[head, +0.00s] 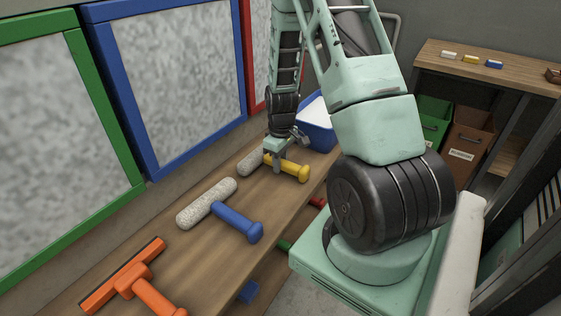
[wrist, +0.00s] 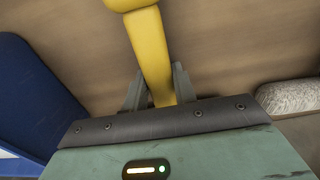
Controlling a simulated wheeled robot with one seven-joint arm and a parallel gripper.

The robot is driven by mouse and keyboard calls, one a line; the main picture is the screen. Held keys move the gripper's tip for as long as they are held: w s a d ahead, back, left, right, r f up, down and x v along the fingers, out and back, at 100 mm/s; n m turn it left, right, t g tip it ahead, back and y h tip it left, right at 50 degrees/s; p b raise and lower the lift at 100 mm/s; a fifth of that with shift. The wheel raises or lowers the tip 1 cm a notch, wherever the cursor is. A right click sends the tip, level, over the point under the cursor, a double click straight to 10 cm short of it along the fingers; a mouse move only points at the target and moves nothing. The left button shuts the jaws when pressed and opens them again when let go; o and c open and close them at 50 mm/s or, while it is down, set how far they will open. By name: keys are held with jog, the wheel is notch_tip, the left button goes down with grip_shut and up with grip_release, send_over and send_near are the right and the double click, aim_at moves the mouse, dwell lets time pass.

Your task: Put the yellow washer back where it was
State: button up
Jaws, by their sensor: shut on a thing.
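The yellow washer has a yellow handle with a knob at its end (head: 303,173) and a pale speckled roller head (head: 249,162). It is over the wooden bench (head: 195,255), beyond the blue washer; I cannot tell whether it touches the wood. My gripper (head: 275,162) points down and is shut on the handle. In the wrist view, the fingers (wrist: 155,88) stand on both sides of the yellow handle (wrist: 149,50), whose knob is cut off at the top. My gripper body hides the handle's other end there.
A blue washer (head: 236,221) and an orange squeegee (head: 133,279) lie nearer on the bench. A blue tub (head: 318,138) with white contents stands beyond the gripper. Framed panels (head: 175,65) line the left. A shelf (head: 495,75) at right holds small coloured blocks above green and brown bins (head: 467,143).

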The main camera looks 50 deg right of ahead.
jog(key=shift+f, duration=0.1)
jog(key=o, duration=0.5)
jog(key=shift+f, duration=0.1)
jog(key=o, duration=0.5)
jog(key=shift+c, duration=0.2)
